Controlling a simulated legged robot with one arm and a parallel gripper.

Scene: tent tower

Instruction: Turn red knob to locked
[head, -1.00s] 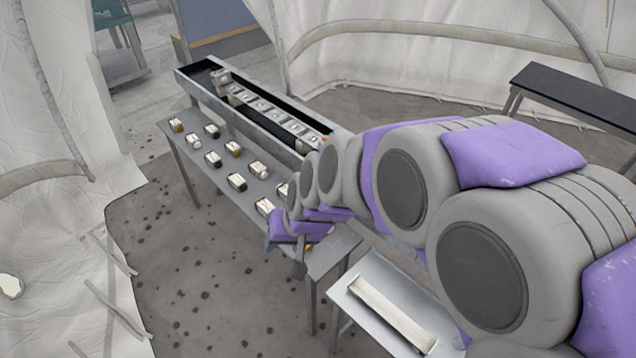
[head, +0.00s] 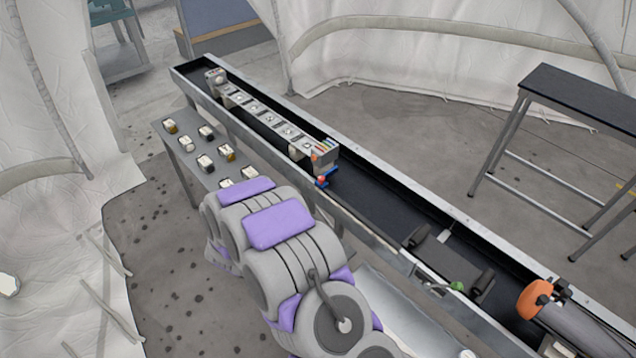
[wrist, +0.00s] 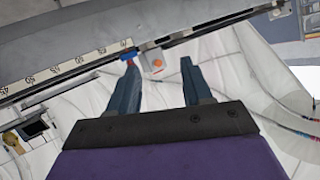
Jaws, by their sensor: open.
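A small red-and-blue part (head: 322,181) sits at the near end of a long silver device with a row of square buttons (head: 262,110), in the black trough. In the wrist view, a red-and-blue part (wrist: 129,55) shows right by the left fingertip; I cannot tell whether they touch. A white piece with an orange mark (wrist: 157,64) lies behind the gap between the fingers. I cannot tell for sure which is the red knob, nor read its locked position. My gripper (wrist: 158,65) is open, with nothing held between its fingers. The arm hides it in the head view.
A long metal trough (head: 371,247) runs diagonally. A grey table (head: 180,152) with several small modules stands left of it. An orange-ended cylinder (head: 533,300) lies in the near trough. A dark-topped bench (head: 580,95) stands right. A scale strip (wrist: 60,75) crosses the wrist view.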

